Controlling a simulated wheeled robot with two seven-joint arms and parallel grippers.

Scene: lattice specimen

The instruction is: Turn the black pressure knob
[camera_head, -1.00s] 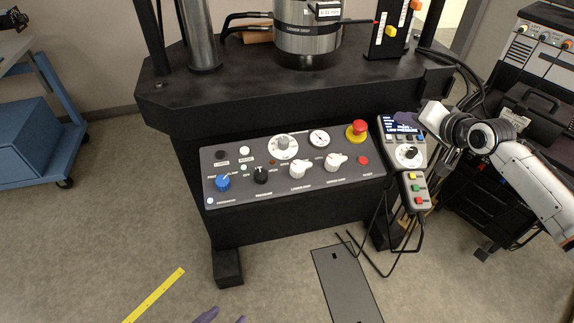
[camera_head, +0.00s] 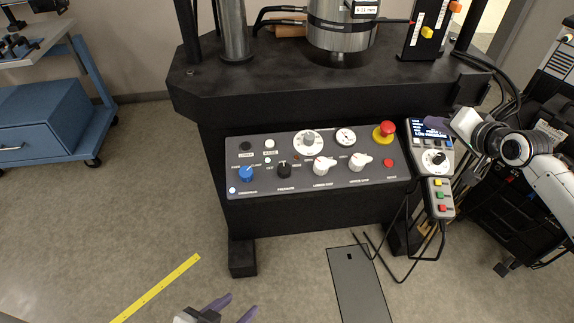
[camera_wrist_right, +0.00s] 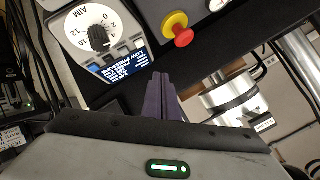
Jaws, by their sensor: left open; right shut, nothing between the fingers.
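The black pressure knob (camera_head: 284,171) sits on the sloped grey control panel (camera_head: 330,183), between a blue knob (camera_head: 247,174) and a white knob (camera_head: 322,166). A small white mark shows on it. My left gripper (camera_head: 232,309) is open and empty at the bottom edge of the head view, well below the panel and apart from the knob. My right gripper (camera_head: 436,122) is shut and empty, in front of the top of the hand-held pendant (camera_head: 452,161); its purple fingers also show in the right wrist view (camera_wrist_right: 163,98).
A red emergency button (camera_head: 385,130) stands out at the panel's upper right; it shows in the right wrist view (camera_wrist_right: 181,36). The pendant has its own black dial (camera_head: 438,158). Cables hang below it. A blue cart (camera_head: 50,125) stands left.

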